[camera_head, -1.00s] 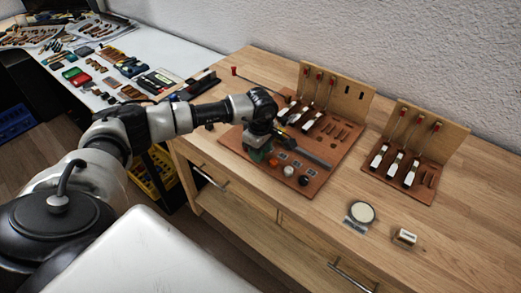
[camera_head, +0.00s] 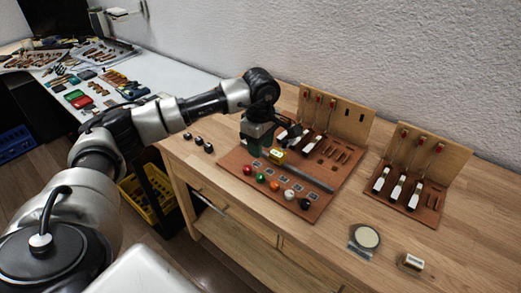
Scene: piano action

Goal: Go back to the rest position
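My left arm reaches in from the left. Its gripper (camera_head: 292,133) hangs over the back part of a brown board (camera_head: 232,160) on the wooden bench. The dark fingers overlap the board's upright parts in the picture, and I cannot tell whether they are open or shut. A small yellow block (camera_head: 277,156) shows just below the gripper; I cannot tell whether they touch. Several coloured knobs, such as a green one (camera_head: 260,178), stand in a row on the board. My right gripper is not in view.
A second brown board with white-tipped hammers (camera_head: 398,187) stands at right. A round pale disc (camera_head: 366,237) and a small white block (camera_head: 412,262) lie near the front. Small dark pieces (camera_head: 198,141) lie left of the board. A white table (camera_head: 165,75) holds tools.

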